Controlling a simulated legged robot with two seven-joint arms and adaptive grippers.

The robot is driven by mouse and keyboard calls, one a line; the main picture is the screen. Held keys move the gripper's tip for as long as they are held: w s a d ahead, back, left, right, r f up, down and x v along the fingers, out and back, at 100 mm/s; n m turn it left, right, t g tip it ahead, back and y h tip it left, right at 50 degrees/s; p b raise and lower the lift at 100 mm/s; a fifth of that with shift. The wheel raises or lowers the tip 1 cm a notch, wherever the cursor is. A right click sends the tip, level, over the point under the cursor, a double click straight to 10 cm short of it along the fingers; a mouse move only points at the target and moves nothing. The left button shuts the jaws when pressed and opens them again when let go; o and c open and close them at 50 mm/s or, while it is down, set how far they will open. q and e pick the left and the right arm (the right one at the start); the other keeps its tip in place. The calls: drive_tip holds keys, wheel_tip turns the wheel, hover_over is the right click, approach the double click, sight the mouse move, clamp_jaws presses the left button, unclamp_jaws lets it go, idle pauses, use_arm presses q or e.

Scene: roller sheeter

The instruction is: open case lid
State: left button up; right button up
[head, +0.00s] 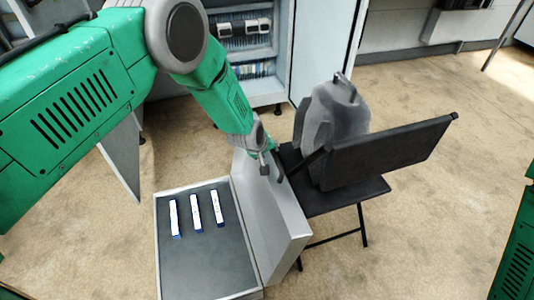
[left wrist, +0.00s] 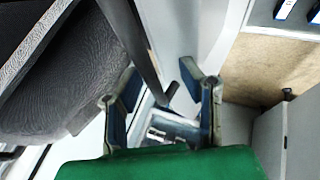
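The case (head: 205,270) is a shallow grey tray with a dark lining on the floor side of the head view. Its light-grey lid (head: 275,225) stands raised, roughly upright, along the case's right side. My left gripper (head: 271,170) is at the far upper corner of the lid, close to or touching it; the exact contact is hidden. In the left wrist view the fingers of the left gripper (left wrist: 161,95) are spread apart, with nothing clearly clamped between them. My right gripper is out of view.
Three white-and-blue bars (head: 196,212) lie in the case. A black folding chair (head: 345,195) with a grey bag (head: 330,125) on it stands just right of the lid. An open cabinet (head: 245,40) is behind. Floor at the right is clear.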

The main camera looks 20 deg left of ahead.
use_arm(q)
drive_tip(key=shift+s+f, duration=0.15)
drive_tip(key=shift+f, duration=0.15)
drive_tip(key=v, duration=1.2)
drive_tip(key=s+a+f+m+g, duration=0.1)
drive_tip(key=s+a+f, duration=0.15)
drive_tip(key=s, duration=0.35)
drive_tip(key=s+a+f+m+g, duration=0.1)
drive_tip(key=s+f+m, duration=0.1)
drive_tip(key=s+f, duration=0.35)
drive_tip(key=s+a+f+m+g, duration=0.1)
drive_tip(key=s+a+f, duration=0.1)
drive_tip(key=s, duration=0.6)
drive_tip(key=s+a+m+g+y, duration=0.1)
drive_tip(key=s+a+m+g, duration=0.2)
drive_tip(key=s, duration=1.4)
drive_tip(key=shift+s+a+f+m, duration=0.2)
drive_tip(key=shift+a+f+m, duration=0.1)
drive_tip(key=shift+a+m, duration=0.3)
